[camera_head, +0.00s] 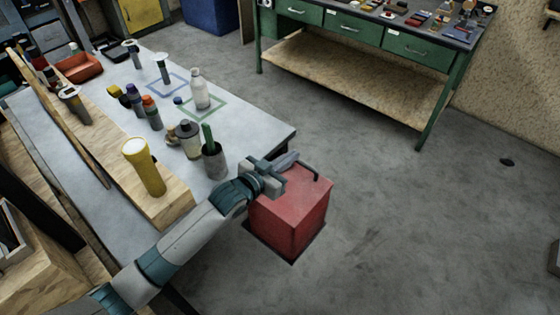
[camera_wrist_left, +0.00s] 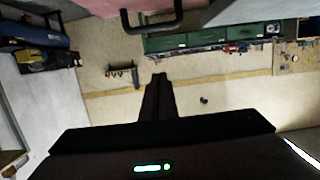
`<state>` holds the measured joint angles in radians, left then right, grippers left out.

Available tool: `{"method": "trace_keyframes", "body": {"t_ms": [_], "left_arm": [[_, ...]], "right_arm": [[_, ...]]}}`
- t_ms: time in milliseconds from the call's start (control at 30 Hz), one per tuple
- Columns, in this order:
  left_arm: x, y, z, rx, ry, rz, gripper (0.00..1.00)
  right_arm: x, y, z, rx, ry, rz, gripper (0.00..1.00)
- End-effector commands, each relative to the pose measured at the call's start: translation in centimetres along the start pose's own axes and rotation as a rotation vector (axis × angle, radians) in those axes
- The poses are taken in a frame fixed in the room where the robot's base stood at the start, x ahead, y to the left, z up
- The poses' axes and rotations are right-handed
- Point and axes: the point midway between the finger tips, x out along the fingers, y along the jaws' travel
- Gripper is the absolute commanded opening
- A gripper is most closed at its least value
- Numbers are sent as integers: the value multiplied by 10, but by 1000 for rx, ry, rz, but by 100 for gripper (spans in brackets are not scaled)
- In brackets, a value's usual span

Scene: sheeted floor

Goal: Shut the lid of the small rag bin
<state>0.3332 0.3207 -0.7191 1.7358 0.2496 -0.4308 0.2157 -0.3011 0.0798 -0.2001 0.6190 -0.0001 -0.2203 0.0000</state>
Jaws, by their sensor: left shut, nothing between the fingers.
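The small red rag bin (camera_head: 290,220) stands on the floor beside the near right corner of the work table. Its red top (camera_head: 311,188) looks flat and level, with no clear gap under it, but my left gripper and arm hide its far left part. A dark bar handle (camera_head: 312,172) shows at the top's right edge; a dark handle (camera_wrist_left: 152,20) also shows at the top of the left wrist view. My left gripper (camera_head: 291,158) is shut and empty over the bin's far edge; I cannot tell if it touches. Its closed fingers show in the left wrist view (camera_wrist_left: 160,80). My right gripper is out of view.
The grey work table (camera_head: 120,205) on the left carries a yellow cylinder (camera_head: 143,167), a dark cup (camera_head: 214,160), a white bottle (camera_head: 200,88) and several other containers. A green bench (camera_head: 350,45) stands at the back. The floor right of the bin is clear.

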Motion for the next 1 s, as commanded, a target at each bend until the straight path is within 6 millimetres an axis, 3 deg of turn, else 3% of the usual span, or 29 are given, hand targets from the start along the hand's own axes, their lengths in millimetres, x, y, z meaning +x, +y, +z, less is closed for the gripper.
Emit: {"method": "trace_keyframes", "body": {"t_ms": [200,400,1000], "left_arm": [[-28,0,-9,-1,1,0,0],[-43,0,-16,0,0,1,0],[-47,0,-18,-1,0,0,0]], "right_arm": [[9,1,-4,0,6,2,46],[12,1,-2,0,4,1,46],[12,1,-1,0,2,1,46]]}}
